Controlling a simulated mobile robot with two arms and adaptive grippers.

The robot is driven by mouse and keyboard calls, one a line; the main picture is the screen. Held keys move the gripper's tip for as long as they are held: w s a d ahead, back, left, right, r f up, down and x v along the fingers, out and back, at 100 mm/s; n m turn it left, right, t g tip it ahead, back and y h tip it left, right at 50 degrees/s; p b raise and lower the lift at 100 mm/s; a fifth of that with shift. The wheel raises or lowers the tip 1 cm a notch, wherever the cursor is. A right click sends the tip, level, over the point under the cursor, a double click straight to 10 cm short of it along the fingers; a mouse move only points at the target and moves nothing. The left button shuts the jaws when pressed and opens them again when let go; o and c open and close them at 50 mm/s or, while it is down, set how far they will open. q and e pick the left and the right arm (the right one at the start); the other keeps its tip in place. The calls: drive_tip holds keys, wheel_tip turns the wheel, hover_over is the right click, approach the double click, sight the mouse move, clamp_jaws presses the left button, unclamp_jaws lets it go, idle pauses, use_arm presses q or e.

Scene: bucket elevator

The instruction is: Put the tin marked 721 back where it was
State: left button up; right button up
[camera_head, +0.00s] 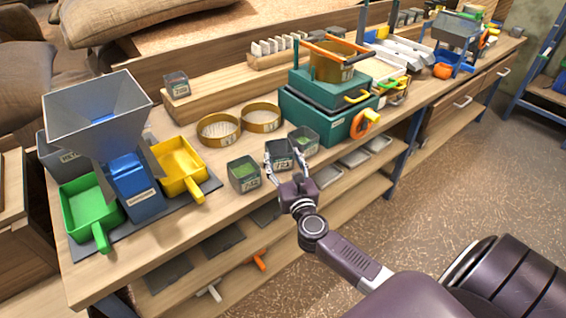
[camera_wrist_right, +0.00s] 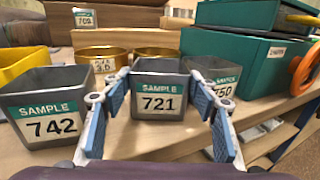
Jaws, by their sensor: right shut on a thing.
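The tin marked 721 (camera_wrist_right: 159,103) is a dark square tin with a green and white sample label. It is upright between the fingers of my right gripper (camera_head: 283,166), which is shut on it. In the head view the tin (camera_head: 279,153) is at the bench's front edge, partly hidden by the fingers. I cannot tell if it touches the bench. The tin marked 742 (camera_wrist_right: 44,110) stands to its left, and it also shows in the head view (camera_head: 244,175). The tin marked 750 (camera_wrist_right: 220,78) stands to its right, close to the green box. My left gripper is not in view.
Two brass sieves (camera_head: 262,117) stand behind the tins. A green box with an orange knob (camera_head: 366,123) stands to the right. A tin marked 709 (camera_head: 177,86) sits on a raised wooden shelf (camera_head: 215,88). A hopper machine (camera_head: 97,108) with green and yellow trays is at left.

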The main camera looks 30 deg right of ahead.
drive_tip(key=shift+f, duration=0.1)
drive_tip(key=o, duration=1.1)
drive_tip(key=shift+c, duration=0.2)
drive_tip(key=b+v, duration=0.1)
drive_tip(key=v, duration=1.1)
